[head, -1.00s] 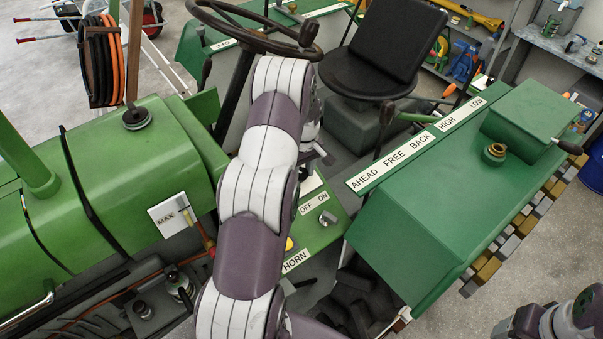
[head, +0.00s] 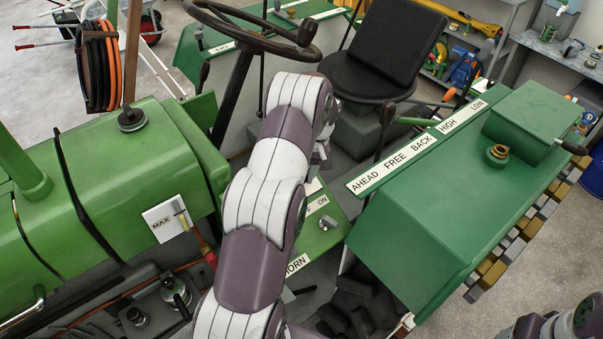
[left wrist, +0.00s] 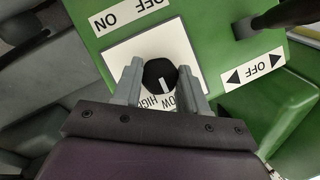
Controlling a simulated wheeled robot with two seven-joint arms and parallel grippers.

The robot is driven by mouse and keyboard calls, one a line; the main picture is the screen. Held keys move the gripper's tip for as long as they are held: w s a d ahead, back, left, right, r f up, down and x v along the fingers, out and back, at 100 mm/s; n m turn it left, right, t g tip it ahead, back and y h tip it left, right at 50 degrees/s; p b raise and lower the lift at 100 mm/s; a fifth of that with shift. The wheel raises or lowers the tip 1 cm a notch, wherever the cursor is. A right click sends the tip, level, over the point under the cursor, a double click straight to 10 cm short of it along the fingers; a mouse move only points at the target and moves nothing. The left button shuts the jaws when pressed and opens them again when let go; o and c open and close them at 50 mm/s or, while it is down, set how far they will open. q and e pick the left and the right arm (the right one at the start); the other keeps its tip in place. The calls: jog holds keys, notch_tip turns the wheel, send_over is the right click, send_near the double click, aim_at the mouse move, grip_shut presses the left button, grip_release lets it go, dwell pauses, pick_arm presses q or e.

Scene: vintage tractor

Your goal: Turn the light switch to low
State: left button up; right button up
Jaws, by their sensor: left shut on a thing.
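The light switch is a round black knob (left wrist: 158,73) with a short white mark, on a white plate (left wrist: 125,50) in the left wrist view. Its mark points down the picture towards the printed words HIGH and LOW, which are partly covered by my gripper. I cannot tell exactly which word it meets. My left gripper (left wrist: 161,84) has one finger on each side of the knob and is shut on it. In the head view my left arm hides the knob, and only part of the gripper (head: 322,155) shows. My right gripper is out of view.
The steering wheel (head: 250,45), seat (head: 375,60) and green fender (head: 430,220) surround the arm in the head view.

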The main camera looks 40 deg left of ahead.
pick_arm(q)
jog(key=shift+w+r, duration=0.15)
jog(key=shift+r, duration=0.05)
jog(key=o, duration=1.1)
jog(key=shift+c, duration=0.2)
jog(key=shift+f, duration=0.1)
